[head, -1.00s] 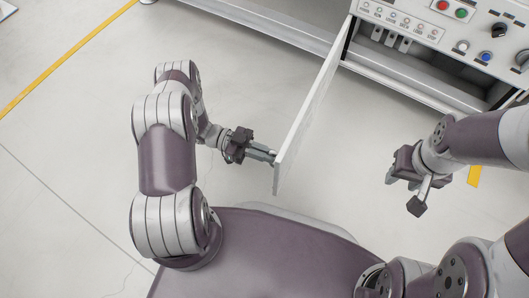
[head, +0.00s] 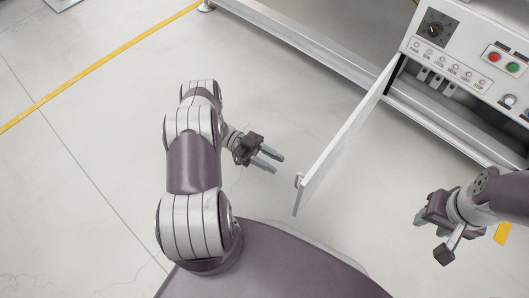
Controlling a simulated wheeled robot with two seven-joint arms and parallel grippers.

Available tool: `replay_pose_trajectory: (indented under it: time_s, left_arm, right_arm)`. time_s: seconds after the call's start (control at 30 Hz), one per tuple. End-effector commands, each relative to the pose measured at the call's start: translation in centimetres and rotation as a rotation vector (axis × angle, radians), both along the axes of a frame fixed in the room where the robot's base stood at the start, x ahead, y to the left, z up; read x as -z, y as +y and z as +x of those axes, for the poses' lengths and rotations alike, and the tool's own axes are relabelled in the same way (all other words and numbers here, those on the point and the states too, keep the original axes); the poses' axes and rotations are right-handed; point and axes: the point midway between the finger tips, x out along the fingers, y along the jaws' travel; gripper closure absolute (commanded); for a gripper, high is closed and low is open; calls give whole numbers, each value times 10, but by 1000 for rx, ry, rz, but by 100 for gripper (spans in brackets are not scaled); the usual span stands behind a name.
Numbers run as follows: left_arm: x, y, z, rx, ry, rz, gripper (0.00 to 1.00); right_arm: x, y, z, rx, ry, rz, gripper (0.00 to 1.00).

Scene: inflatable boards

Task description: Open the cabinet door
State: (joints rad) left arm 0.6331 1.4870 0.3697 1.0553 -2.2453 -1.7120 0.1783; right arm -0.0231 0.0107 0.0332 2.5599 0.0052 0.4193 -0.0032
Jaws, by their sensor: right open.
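The cabinet door (head: 345,140) is a white panel standing swung out from the cabinet (head: 445,70), its hinge side at the cabinet's left edge. A small handle (head: 298,180) shows at its free edge. My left gripper (head: 274,161) is open and empty, to the left of the door's free edge and apart from it. My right gripper (head: 430,237) is to the right of the door, below the cabinet front, apart from both; it is open and holds nothing.
The cabinet's control panel (head: 465,60) carries a dial, red and green buttons and small labelled knobs. Dark openings with white parts show beneath it. A yellow floor line (head: 100,68) crosses the upper left. The grey floor between the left arm and the door is clear.

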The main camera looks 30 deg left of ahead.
Motion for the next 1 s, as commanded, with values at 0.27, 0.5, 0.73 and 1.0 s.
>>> replay_pose_trajectory:
  time_s: [0.27,0.5,0.73,1.0]
  left_arm:
    - [1,43,3,0,-1,1,64]
    - [0,45,3,1,0,1,64]
    - [0,45,3,1,0,1,64]
    - [50,43,41,-235,-34,211,64]
  right_arm:
    - [-3,0,0,0,0,0,57]
    - [-3,0,0,0,0,0,57]
    - [-3,0,0,0,0,0,57]
    - [-3,0,0,0,0,0,57]
